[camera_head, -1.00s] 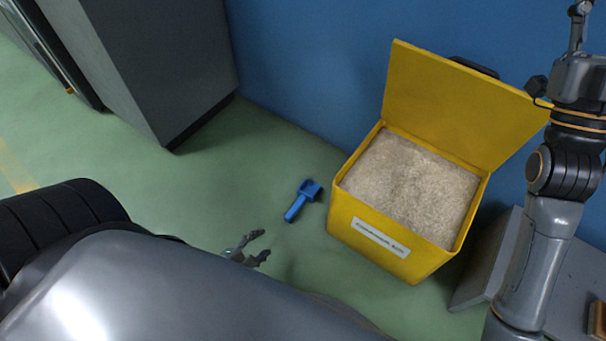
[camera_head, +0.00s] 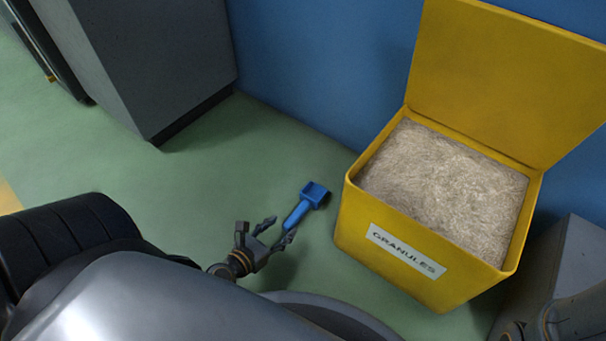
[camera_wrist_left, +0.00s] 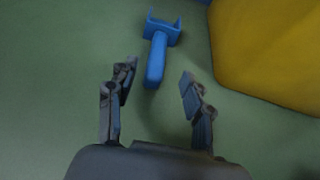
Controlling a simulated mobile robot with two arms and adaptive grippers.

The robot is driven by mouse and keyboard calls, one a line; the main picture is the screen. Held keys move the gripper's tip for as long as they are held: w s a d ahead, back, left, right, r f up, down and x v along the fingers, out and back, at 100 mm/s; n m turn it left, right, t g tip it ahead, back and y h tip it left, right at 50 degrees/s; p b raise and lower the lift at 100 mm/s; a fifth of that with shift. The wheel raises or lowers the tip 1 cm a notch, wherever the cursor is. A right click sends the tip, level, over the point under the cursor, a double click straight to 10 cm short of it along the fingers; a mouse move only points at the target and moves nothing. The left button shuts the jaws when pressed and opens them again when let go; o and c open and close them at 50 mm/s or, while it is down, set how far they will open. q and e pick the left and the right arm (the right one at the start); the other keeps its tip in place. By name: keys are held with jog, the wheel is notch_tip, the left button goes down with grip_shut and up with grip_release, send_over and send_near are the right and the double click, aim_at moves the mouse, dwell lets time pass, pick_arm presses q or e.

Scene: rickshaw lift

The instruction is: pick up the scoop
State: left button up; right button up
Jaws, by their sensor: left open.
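The blue scoop (camera_head: 304,204) lies on the green floor to the left of the yellow bin, its handle pointing toward my left gripper. My left gripper (camera_head: 279,230) is open, with its fingers close to the handle end. In the left wrist view, the scoop (camera_wrist_left: 157,56) is ahead of the open fingers of my left gripper (camera_wrist_left: 155,92). The handle end reaches between the fingertips, and nothing is clamped. My right gripper is not visible; only part of an arm shows at the bottom right of the head view.
The open yellow bin (camera_head: 386,256), labelled GRANULES and filled with pale granules (camera_head: 448,185), stands just right of the scoop. A blue wall (camera_head: 310,75) runs behind. A dark grey cabinet (camera_head: 140,60) stands at the upper left. The floor (camera_head: 215,170) left of the scoop is clear.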

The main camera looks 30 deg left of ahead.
aim_at(293, 218)
pick_arm(q)
jog(key=x, duration=0.2)
jog(key=shift+w+f, duration=0.25)
jog(key=shift+w, duration=0.05)
jog(key=b+x, duration=0.2)
jog(key=x, duration=0.2)
jog(key=shift+w+a+f+b, duration=0.1)
jog(key=shift+f+b, duration=0.2)
jog(key=shift+f, duration=0.05)
jog(key=shift+w+f, duration=0.1)
jog(key=shift+w, duration=0.25)
grip_shut()
